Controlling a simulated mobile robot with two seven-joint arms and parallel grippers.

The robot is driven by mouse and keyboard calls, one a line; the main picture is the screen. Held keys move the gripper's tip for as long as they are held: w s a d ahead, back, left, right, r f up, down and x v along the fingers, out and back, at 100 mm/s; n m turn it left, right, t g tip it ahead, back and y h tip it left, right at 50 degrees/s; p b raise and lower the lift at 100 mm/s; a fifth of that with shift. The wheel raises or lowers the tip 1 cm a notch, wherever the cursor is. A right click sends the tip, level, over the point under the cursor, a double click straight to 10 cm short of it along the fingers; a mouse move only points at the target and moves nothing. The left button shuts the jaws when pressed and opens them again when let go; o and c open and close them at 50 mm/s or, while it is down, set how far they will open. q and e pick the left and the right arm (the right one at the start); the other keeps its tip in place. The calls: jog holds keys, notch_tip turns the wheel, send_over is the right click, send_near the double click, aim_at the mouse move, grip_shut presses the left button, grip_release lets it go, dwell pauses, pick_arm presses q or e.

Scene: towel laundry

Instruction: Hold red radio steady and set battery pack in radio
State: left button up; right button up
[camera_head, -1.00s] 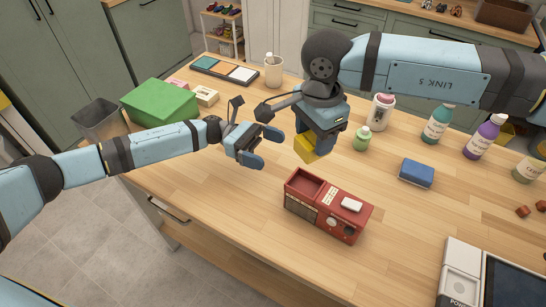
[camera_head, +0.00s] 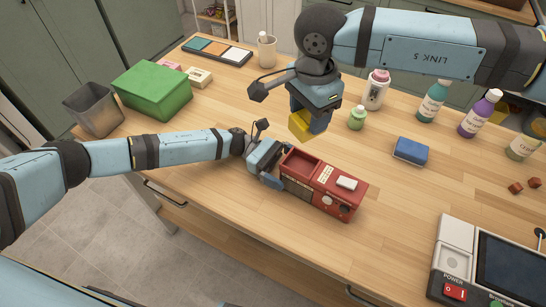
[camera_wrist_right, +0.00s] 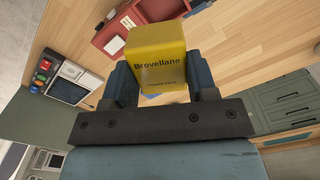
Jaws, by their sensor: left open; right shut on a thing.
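The red radio (camera_head: 337,200) lies on the wooden table, with an open recessed compartment (camera_head: 300,164) at its left end and a white piece on its top. It shows partly in the right wrist view (camera_wrist_right: 112,42), behind the battery pack. My left gripper (camera_head: 276,168) is open at the radio's left end; I cannot tell whether its fingers touch it. My right gripper (camera_head: 310,126) is shut on the yellow battery pack (camera_head: 299,127), holding it above the table behind the radio. In the right wrist view the pack (camera_wrist_right: 157,58) sits between both fingers and reads "Brovellane".
A blue sponge-like block (camera_head: 410,151), a small green bottle (camera_head: 357,118) and several larger bottles stand to the right. A green box (camera_head: 152,92) and a grey bin (camera_head: 95,110) are at the left. A screen device (camera_head: 490,262) sits front right. Table front of the radio is clear.

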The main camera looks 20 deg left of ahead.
pick_arm(q)
jog(key=shift+x, duration=1)
jog(key=c, duration=1.3)
pick_arm(e)
notch_tip(320, 180, down, 3)
jog(key=m, duration=0.7)
jog(key=shift+r, duration=0.1)
notch_tip(320, 180, down, 2)
jog(key=m, duration=0.6)
send_over(302, 168)
jog(key=shift+f, duration=2.8)
